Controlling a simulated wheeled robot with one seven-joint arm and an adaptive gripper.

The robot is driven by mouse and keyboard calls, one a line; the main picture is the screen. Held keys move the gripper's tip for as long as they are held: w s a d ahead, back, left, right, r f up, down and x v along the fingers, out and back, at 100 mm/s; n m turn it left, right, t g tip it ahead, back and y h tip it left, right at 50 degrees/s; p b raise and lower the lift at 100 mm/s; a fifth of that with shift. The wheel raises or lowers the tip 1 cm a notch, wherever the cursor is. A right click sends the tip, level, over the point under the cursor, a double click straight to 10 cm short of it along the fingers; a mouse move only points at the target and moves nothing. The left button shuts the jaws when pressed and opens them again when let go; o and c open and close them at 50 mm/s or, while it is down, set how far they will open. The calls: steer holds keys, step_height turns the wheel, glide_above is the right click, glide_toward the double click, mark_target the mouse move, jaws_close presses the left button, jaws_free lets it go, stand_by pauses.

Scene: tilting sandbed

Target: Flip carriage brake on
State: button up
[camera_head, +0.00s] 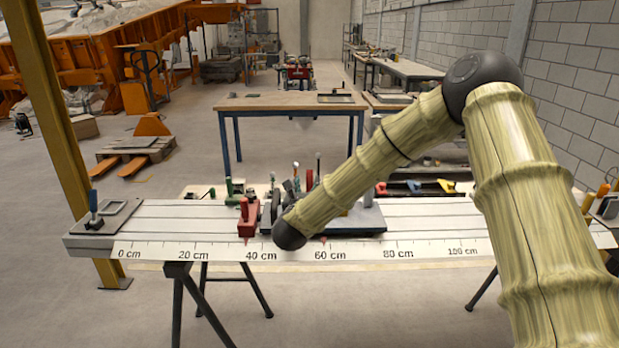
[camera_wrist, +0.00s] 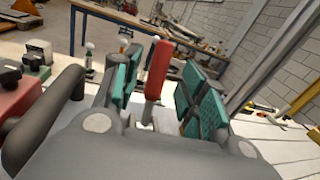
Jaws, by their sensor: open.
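In the wrist view a red-handled lever (camera_wrist: 158,68) stands upright on a pale metal stem. It shows between the teal-padded fingers of my gripper (camera_wrist: 165,88), which is open. A gap shows between the handle and the pads on the right; whether the left pads touch it I cannot tell. In the head view the carriage (camera_head: 362,222) sits on the ruled rail bench (camera_head: 165,217), past the 60 cm mark. My arm hides part of the carriage, the lever and most of my gripper there.
A red block (camera_head: 248,217) stands on the rail near 40 cm, left of my gripper; a red block with a dark bar also shows at left in the wrist view (camera_wrist: 22,98). A blue-handled lever (camera_head: 92,203) stands at the bench's left end. A wooden table (camera_head: 290,103) is behind.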

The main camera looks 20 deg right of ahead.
mark_target(309, 181)
steer(key=shift+p+x, duration=0.5)
steer(key=shift+x, duration=2.15)
jaws_close()
